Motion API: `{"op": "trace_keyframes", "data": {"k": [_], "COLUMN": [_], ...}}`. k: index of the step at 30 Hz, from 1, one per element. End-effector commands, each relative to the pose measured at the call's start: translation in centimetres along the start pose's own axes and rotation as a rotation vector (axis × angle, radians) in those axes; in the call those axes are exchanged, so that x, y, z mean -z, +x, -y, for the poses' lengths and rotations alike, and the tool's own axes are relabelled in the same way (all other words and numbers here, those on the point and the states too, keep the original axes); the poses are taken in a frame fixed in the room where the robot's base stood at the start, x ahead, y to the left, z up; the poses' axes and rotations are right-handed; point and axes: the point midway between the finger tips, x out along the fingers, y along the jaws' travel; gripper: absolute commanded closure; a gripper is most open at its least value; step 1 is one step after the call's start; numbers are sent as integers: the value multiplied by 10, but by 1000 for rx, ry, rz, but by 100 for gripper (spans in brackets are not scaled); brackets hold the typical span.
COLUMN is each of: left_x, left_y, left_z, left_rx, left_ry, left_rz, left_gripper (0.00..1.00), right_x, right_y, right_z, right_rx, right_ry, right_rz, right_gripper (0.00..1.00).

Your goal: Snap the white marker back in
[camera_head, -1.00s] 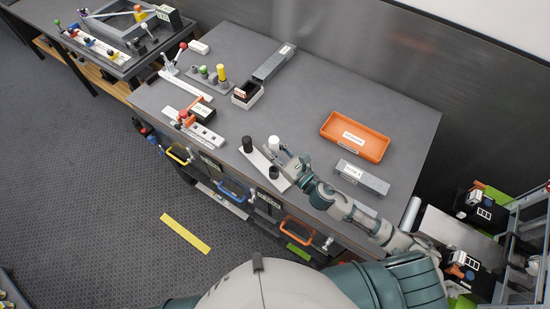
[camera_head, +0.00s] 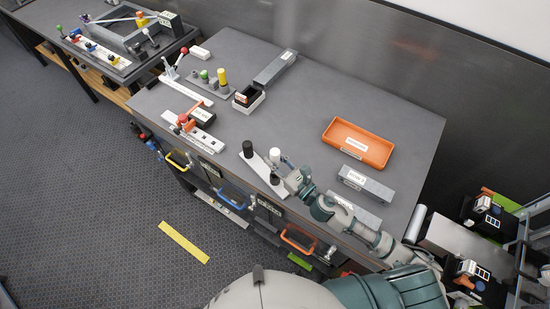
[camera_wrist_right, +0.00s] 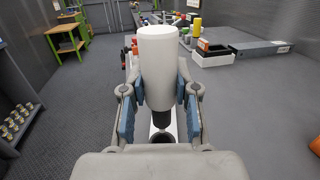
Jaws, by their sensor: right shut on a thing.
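The white marker (camera_head: 275,154) is a thick white cylinder with a black lower end. My right gripper (camera_head: 285,165) is shut on it, and the marker stands roughly upright between the blue-padded fingers, as the right wrist view shows (camera_wrist_right: 158,65). A white strip (camera_head: 261,166) lies at the table's front edge with a black upright piece (camera_head: 247,148) at its left end and another black piece (camera_head: 275,179) near its right end. In the right wrist view a dark round socket (camera_wrist_right: 162,137) shows just below the marker. Whether the marker's end touches the strip is not clear. My left gripper is out of view.
A black-and-white box (camera_head: 248,99), a long grey block (camera_head: 274,70) and fixtures with coloured knobs (camera_head: 209,82) stand farther back. The table middle is clear.

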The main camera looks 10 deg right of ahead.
Motion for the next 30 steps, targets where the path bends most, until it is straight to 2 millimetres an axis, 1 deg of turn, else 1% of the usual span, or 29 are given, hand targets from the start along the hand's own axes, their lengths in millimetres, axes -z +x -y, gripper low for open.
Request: {"op": "trace_keyframes", "data": {"k": [1, 6, 30], "left_x": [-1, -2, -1], "left_y": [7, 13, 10], "left_z": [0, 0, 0], "left_rx": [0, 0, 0], "left_ry": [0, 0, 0], "left_rz": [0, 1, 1], "left_gripper": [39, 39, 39], "right_x": [8, 15, 14], "right_y": [-1, -2, -2], "right_z": [0, 0, -1], "right_rx": [0, 0, 5], "right_ry": [1, 0, -1], "right_rz": [0, 0, 0], "right_gripper": [100, 100, 100]}}
